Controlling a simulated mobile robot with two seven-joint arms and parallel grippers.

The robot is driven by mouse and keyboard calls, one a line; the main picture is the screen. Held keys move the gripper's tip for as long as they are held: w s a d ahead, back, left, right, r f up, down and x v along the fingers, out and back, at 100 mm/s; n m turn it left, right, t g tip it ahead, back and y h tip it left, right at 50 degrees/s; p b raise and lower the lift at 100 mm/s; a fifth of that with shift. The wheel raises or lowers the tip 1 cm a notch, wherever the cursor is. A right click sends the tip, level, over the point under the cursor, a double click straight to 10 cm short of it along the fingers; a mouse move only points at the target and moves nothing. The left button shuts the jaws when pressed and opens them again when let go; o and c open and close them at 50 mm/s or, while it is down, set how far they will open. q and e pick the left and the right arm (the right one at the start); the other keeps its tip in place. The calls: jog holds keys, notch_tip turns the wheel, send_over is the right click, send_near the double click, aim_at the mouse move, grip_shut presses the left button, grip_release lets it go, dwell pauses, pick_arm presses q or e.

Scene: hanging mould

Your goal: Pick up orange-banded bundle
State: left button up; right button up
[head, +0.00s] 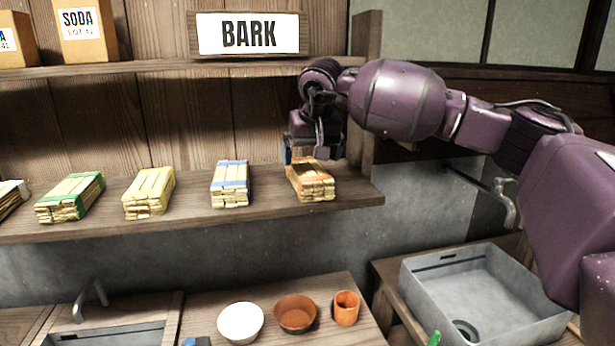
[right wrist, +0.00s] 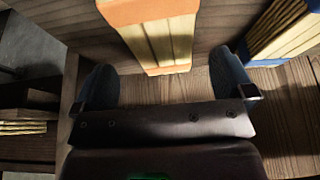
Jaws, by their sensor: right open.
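The orange-banded bundle (head: 311,181) of pale bark strips lies at the right end of the lower wooden shelf in the head view. In the right wrist view the bundle (right wrist: 160,40) shows at the top, with an orange band on it. My right gripper (head: 305,155) is just above and behind the bundle's far end in the head view. Its two fingers (right wrist: 165,82) are spread apart in the right wrist view, with the bundle's end between or just beyond their tips. I cannot tell whether they touch it. My left gripper is not in view.
A blue-banded bundle (head: 231,184) lies to the left, also close by in the right wrist view (right wrist: 285,30). Yellow (head: 150,193) and green (head: 70,197) banded bundles lie further left. A shelf upright (head: 365,95) stands close to my right gripper. Bowls (head: 240,322) stand below.

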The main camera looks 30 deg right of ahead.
aim_at(308, 169)
jog(key=shift+w+f, duration=0.2)
jog(key=shift+f, duration=0.55)
jog(key=p+x, duration=0.1)
jog(key=x, duration=0.2)
jog(key=shift+w+f, duration=0.35)
jog(key=shift+f, duration=0.25)
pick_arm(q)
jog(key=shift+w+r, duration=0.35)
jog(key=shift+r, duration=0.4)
pick_arm(e)
jog(key=shift+c, duration=0.3)
jog(key=shift+c, duration=1.1)
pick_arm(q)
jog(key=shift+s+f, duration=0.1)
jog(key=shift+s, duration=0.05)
pick_arm(e)
jog(key=c, duration=0.7)
